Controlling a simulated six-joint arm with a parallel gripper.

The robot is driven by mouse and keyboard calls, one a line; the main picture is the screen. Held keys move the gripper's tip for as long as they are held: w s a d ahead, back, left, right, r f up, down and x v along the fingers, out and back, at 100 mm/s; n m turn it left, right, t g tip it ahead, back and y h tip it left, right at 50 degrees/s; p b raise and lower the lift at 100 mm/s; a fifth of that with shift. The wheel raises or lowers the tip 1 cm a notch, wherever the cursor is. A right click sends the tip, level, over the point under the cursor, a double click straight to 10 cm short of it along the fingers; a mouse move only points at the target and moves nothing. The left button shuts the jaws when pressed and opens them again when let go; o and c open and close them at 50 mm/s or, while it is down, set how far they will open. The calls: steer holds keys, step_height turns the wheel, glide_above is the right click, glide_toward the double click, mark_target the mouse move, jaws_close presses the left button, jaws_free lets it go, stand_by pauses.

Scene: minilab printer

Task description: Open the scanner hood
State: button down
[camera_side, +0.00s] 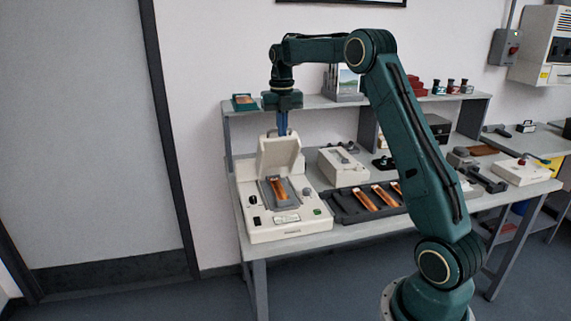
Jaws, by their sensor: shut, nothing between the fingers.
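The scanner (288,228) is a cream box at the left end of the bench. Its hood (278,157) is raised and stands tilted up at the back of the scanner. An orange-brown strip in a dark grey holder (279,189) lies exposed on the scanner bed. My gripper (283,130) points down just behind the top edge of the hood, with its blue fingers shut and empty. The fingertips are partly hidden behind the hood, so I cannot tell whether they touch it.
A dark tray (345,207) with several orange strips lies right of the scanner. A cream box (340,166) stands behind that tray. A grey shelf (320,103) runs along the wall behind my gripper, holding a small green box (244,102). My arm spans the bench's middle.

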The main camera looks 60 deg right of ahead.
steer(key=shift+w+d+r, duration=0.8)
steer(key=shift+w+d, duration=0.15)
steer(key=shift+w+d+r, duration=0.8)
steer(key=shift+w+d, duration=0.15)
steer(key=shift+s+a, duration=0.1)
steer(key=shift+s+a+f, duration=0.55)
steer(key=shift+s+a, duration=0.2)
steer(key=shift+s+a+f+t+h, duration=0.55)
steer(key=shift+s+a+f, duration=1)
steer(key=shift+f, duration=1.5)
steer(key=shift+s+a+f+t+h, duration=0.5)
steer(key=shift+s+a+f, duration=1.05)
steer(key=shift+f, duration=1.45)
steer(key=shift+s+a+f+t+h, duration=0.55)
steer(key=shift+s+a+f, duration=1)
steer(key=shift+f, duration=1.5)
steer(key=shift+s+a+r, duration=0.1)
steer(key=shift+r, duration=0.1)
